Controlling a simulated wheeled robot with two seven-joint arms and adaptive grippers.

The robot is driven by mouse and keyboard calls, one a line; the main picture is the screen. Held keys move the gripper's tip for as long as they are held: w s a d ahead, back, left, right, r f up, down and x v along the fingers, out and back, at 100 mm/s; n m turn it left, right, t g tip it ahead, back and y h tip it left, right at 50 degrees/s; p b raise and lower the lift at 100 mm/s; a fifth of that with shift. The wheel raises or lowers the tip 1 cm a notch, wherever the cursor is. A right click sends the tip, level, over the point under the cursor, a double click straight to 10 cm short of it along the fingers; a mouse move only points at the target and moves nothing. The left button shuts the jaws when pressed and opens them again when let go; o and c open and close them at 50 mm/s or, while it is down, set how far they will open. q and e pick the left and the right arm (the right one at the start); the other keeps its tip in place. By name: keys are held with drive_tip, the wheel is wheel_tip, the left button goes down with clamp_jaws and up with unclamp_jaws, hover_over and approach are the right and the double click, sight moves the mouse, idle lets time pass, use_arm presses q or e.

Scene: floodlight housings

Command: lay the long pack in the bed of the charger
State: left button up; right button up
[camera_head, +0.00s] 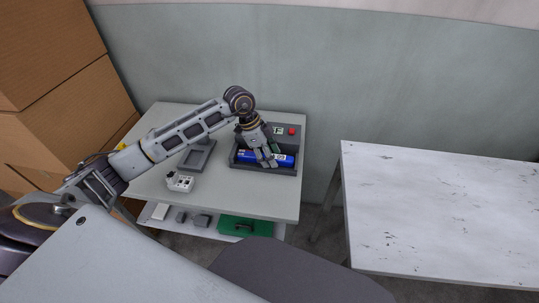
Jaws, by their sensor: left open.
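The long pack (285,159) is blue with a pale label and lies lengthwise in the bed of the charger. The charger (264,170) is a dark grey box on the grey table, with a red button and a small display at its back. My left gripper (272,161) is open and reaches down over the middle of the pack, hiding part of it. Whether its fingers touch the pack I cannot tell. My right gripper is out of view.
A dark square frame (209,155) and a small white block with dark holes (180,182) are on the same table (236,197). A lower shelf holds a green board (245,227) and small grey parts. Cardboard boxes (60,110) stand left; a bare white table (440,215) stands right.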

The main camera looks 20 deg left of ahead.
use_arm(q)
drive_tip(key=shift+w+a+r, duration=0.15)
drive_tip(key=shift+a+r, duration=0.25)
drive_tip(key=shift+r, duration=0.45)
drive_tip(key=v, duration=1)
drive_tip(key=shift+r, duration=0.2)
wheel_tip(320, 180, up, 9)
drive_tip(key=p, duration=0.9)
drive_tip(key=shift+f, duration=0.15)
drive_tip(key=shift+r+p, duration=0.55)
drive_tip(key=shift+p, duration=0.05)
